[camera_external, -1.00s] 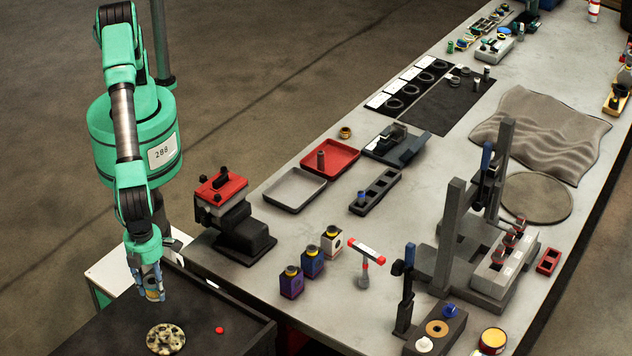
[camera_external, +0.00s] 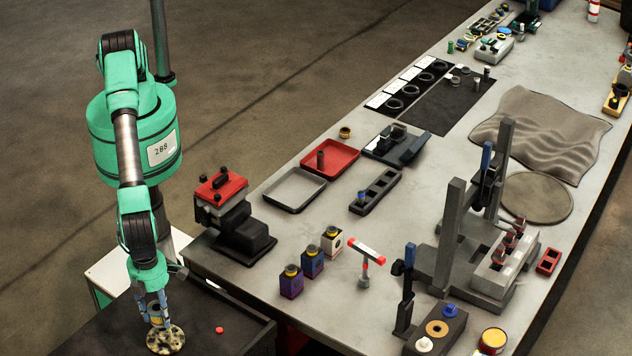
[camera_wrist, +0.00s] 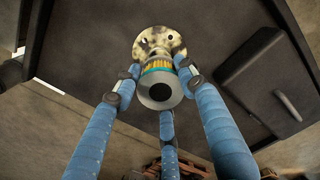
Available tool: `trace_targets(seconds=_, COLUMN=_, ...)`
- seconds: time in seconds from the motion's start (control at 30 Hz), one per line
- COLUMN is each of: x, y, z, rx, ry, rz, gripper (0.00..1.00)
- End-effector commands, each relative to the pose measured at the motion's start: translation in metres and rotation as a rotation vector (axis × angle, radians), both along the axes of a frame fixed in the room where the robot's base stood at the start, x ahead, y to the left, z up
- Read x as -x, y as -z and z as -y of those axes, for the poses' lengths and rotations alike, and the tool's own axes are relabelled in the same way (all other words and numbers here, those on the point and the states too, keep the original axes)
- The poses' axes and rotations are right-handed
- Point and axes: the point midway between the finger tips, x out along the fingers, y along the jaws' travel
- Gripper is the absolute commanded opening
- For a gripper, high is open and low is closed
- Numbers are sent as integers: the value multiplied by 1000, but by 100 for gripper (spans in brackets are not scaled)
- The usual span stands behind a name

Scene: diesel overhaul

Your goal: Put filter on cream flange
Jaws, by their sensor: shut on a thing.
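The cream flange (camera_external: 166,341) is a round disc with dark speckles, lying on the dark tray-like surface at the bottom left. It also shows in the wrist view (camera_wrist: 150,38). My gripper (camera_external: 157,316) points down over the flange, its blue fingers closed around the filter. The filter (camera_wrist: 158,92) shows in the wrist view as a short cylinder with a grey, dark-centred end and a yellow and teal band. It is in front of the flange there and hides part of it. I cannot tell whether the filter touches the flange.
A small red piece (camera_external: 220,330) lies right of the flange. The dark surface (camera_external: 215,308) around them is mostly clear, with a raised edge. On the grey workbench, a red-topped vise (camera_external: 222,188) and several small bottles (camera_external: 312,262) stand nearest.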

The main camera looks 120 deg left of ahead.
Motion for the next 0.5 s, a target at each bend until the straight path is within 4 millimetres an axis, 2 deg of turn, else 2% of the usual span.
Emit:
trace_targets(seconds=0.3, x=0, y=2, z=0, rx=0, ry=0, rz=0, gripper=12)
trace_targets(seconds=0.5, x=1, y=20, z=-1, rx=-2, ry=0, rz=-3, gripper=12)
